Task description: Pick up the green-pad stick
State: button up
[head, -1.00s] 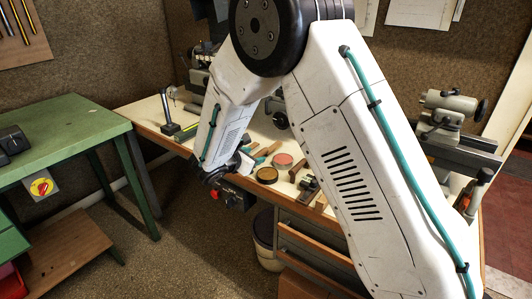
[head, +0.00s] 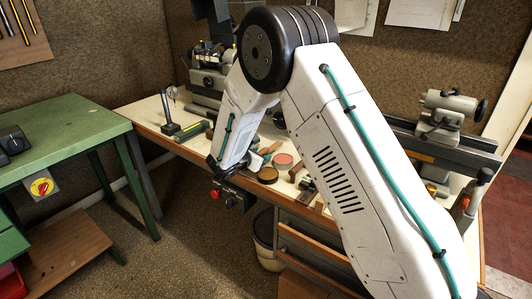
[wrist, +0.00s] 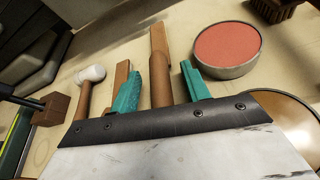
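In the wrist view my gripper (wrist: 161,88) is open, with its two teal fingers apart over the bench. A brown wooden stick (wrist: 159,60) lies lengthwise between the fingers, seemingly below them and ungripped. A second, thinner wooden stick (wrist: 121,76) lies just left of it, partly hidden by the left finger. I see no green pad on either stick; their near ends are hidden, so I cannot tell which has it. In the head view my gripper is at the bench's front edge, too small and hidden to read.
A white-headed mallet (wrist: 91,76) lies left of the sticks. A tin with a red top (wrist: 227,47) stands close to the right finger; it also shows in the head view (head: 283,160). A brown-topped tin (head: 267,175) is nearer. A brown block (wrist: 51,109) lies far left.

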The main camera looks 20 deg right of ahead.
grip_shut()
jog(key=shift+r, duration=0.55)
notch_tip(320, 180, up, 2)
jog(key=shift+r, duration=0.2)
jog(key=s+a+r, duration=0.1)
jog(key=s+a, duration=0.8)
jog(key=s, duration=0.4)
jog(key=w+d+r, duration=0.3)
jog(key=w+d, duration=0.1)
jog(key=w, duration=0.5)
jog(key=shift+w+f, duration=0.2)
jog(key=shift+f, duration=3)
